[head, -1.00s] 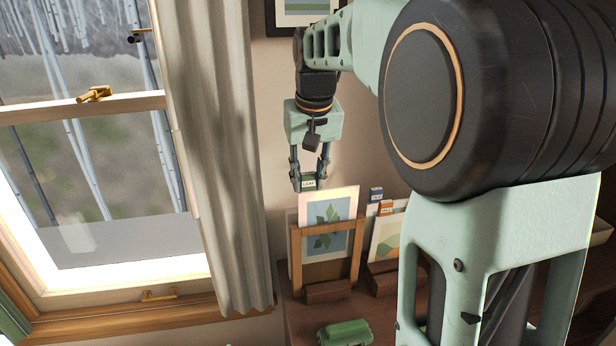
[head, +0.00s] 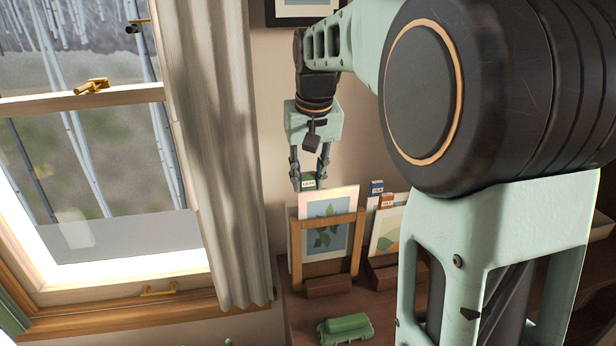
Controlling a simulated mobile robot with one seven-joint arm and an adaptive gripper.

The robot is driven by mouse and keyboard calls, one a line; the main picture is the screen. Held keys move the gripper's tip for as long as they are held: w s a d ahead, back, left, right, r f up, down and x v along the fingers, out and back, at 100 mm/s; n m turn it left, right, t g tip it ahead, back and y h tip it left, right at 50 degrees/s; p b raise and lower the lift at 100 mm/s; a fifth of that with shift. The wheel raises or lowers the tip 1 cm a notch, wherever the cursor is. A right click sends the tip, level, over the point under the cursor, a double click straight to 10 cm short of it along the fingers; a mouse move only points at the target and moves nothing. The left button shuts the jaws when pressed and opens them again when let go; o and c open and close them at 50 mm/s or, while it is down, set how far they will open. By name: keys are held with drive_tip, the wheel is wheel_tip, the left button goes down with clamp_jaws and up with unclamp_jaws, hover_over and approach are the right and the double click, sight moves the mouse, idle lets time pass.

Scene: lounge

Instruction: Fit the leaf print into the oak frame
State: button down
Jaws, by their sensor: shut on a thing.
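The leaf print (head: 318,208) is a pale sheet with green leaves on a blue panel. It stands upright in the oak frame (head: 358,245), its top edge rising above the frame's top bar. The leaves show through the frame's opening, below the bar. A green tab (head: 308,181) with a white label sits at the print's top left. My gripper (head: 309,184) points down there, shut on the tab. How deep the print's lower edge sits is hard to tell. The frame stands on a dark wooden block (head: 328,287).
To the right, another print (head: 385,232) with blue and orange tabs stands in a holder, partly hidden by my arm. A green object (head: 345,329) lies on the wooden top in front. A curtain (head: 225,180) and window are on the left.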

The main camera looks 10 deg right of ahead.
sight(308, 205)
drive_tip(key=shift+s+f+b+x, duration=0.1)
drive_tip(key=shift+s+b+x, duration=0.2)
drive_tip(key=shift+b+x, duration=0.75)
drive_tip(key=shift+s+f+b+x, duration=0.1)
drive_tip(key=shift+s+b+x, duration=0.15)
drive_tip(key=shift+b+x, duration=0.7)
drive_tip(key=shift+s+b+x, duration=0.3)
drive_tip(key=shift+b+x, duration=0.2)
drive_tip(key=shift+x, duration=1.05)
drive_tip(key=c, duration=1.5)
unclamp_jaws()
drive_tip(key=shift+p+v, duration=2.2)
drive_tip(key=shift+v, duration=0.85)
